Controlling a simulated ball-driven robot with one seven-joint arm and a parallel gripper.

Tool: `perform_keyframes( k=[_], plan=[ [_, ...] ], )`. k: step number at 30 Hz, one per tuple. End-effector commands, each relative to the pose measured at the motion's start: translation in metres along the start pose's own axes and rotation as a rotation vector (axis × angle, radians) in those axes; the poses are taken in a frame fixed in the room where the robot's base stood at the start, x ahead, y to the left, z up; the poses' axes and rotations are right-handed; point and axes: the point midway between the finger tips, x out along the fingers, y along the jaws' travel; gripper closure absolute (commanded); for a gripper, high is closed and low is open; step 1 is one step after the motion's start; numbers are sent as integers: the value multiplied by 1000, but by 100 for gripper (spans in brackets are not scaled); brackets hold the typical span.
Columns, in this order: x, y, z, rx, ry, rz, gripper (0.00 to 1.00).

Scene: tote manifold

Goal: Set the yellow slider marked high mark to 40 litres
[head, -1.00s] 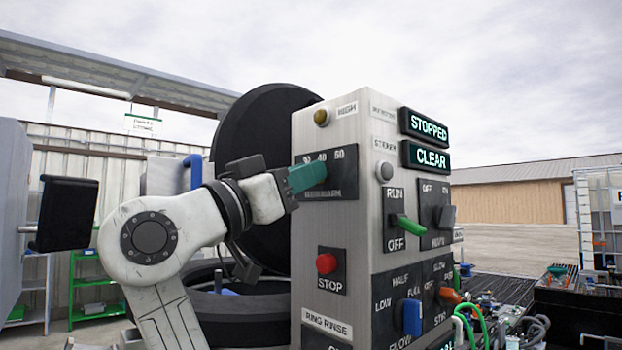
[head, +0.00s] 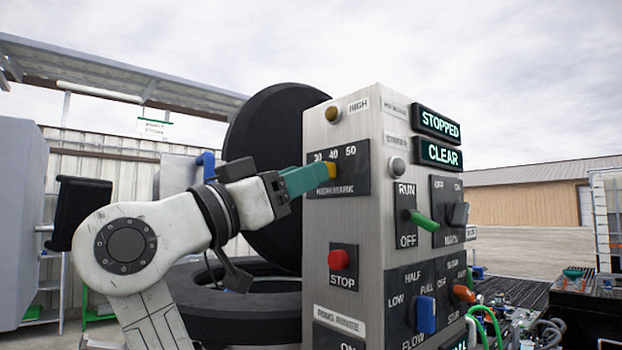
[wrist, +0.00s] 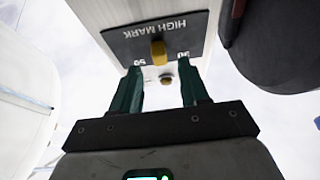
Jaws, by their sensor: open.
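The yellow slider (head: 332,170) sits on the dark high mark plate (head: 350,184) on the left face of the steel panel. In the head view it stands below the 40 label, between 30 and 50. In the wrist view the slider (wrist: 158,51) is also between the upside-down 50 and 30, and the 40 label does not show. My gripper (head: 318,178) has its green fingers at the plate, close to the slider. In the wrist view my gripper (wrist: 162,76) is open, with one finger to each side of the slider and a gap on both sides.
A yellow round button (head: 333,113) is above the plate and a red stop button (head: 339,260) below it. The green run lever (head: 424,221) and blue lever (head: 426,315) stick out of the adjoining face. A large black round lid (head: 262,130) stands behind my gripper.

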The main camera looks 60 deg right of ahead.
Motion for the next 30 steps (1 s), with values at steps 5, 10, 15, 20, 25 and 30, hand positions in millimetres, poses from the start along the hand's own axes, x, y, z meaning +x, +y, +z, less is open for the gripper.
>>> perform_keyframes(
  k=[5, 10, 15, 20, 25, 30],
  plan=[
    [-38, -1, 3, 1, 0, -3, 55],
    [-64, 0, 1, 1, 1, -2, 55],
    [-76, 0, 1, 1, 0, -1, 55],
    [-78, 0, 0, 1, 0, 0, 55],
    [-78, 0, 0, 1, 0, 0, 55],
    [-77, 0, 0, 1, 0, 0, 55]
  ],
)
